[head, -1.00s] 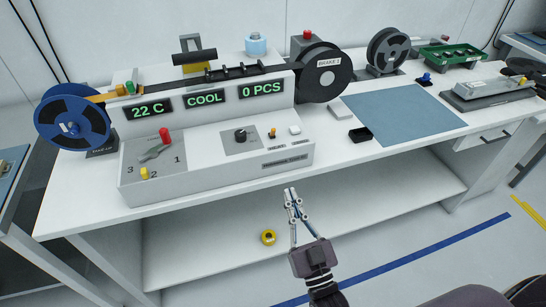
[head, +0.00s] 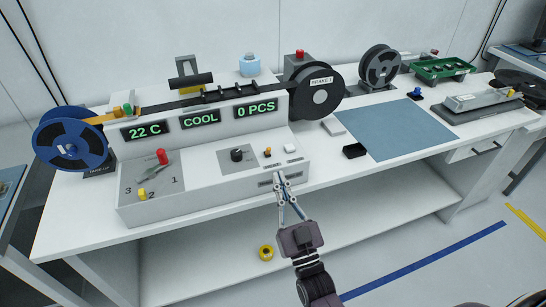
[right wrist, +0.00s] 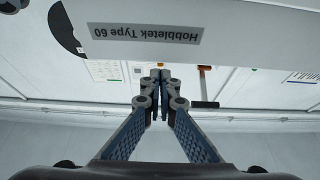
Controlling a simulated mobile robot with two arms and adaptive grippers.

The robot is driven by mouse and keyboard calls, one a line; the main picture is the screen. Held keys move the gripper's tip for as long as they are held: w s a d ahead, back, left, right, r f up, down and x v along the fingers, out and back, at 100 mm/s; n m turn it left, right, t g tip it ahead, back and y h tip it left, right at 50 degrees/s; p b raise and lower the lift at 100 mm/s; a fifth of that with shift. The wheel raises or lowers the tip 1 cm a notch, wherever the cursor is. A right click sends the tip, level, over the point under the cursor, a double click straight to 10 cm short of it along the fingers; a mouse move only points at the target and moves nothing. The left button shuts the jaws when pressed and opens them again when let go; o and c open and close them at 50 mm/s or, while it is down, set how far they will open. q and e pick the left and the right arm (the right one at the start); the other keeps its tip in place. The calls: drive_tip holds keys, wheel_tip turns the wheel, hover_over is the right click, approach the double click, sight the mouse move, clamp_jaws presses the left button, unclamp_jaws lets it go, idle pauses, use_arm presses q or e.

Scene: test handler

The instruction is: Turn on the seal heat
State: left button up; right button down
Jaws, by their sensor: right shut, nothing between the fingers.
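The white handler (head: 215,195) shows "22 C", "COOL" and "0 PCS" on its green displays (head: 200,118). Its sloped front panel has a black knob (head: 237,155), a small orange toggle (head: 267,152) and a white button (head: 290,149). I cannot read which control is marked seal heat. A red-tipped lever (head: 162,157) is at the left, by the numbers 1, 2 and 3. My right gripper (head: 281,180) is shut and empty at the panel's front edge, below the toggle. My left gripper is not in view.
A blue reel (head: 72,139) is at the handler's left and a dark reel (head: 318,92) at its right. A yellow tape roll (head: 266,253) is under the table.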

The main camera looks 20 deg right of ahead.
sight(270, 151)
drive_tip(key=p+x, duration=0.1)
drive_tip(key=x, duration=0.4)
drive_tip(key=shift+w+r, duration=0.15)
drive_tip(key=shift+w, duration=0.25)
drive_tip(key=shift+r+p, duration=0.1)
drive_tip(key=shift+p, duration=0.2)
